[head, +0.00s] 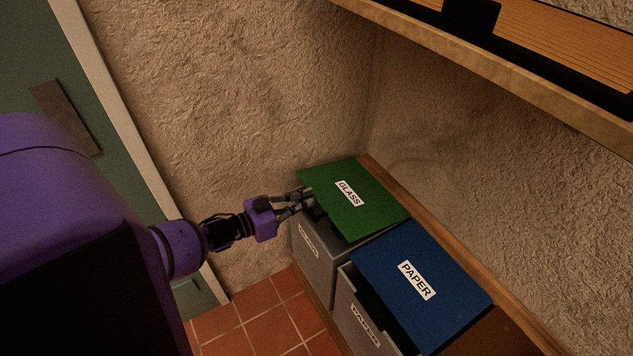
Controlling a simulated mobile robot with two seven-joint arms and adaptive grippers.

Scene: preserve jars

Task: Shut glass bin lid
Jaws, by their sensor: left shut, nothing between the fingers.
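The glass bin (313,258) is a grey box with a white label on its front. Its green lid (370,208), marked GLASS, lies over the top at a slight tilt, and a dark gap shows between its front edge and the bin. My left gripper (306,198) is shut and empty at the left front edge of the green lid. It looks very close to the lid; I cannot tell whether they touch. My right gripper is not in view.
The paper bin (353,318) stands beside the glass bin on the right, its blue lid (433,290) also tilted above a dark gap. A wooden shelf (520,75) overhangs at upper right. Rough walls are behind and left. Tiled floor (262,318) is free in front.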

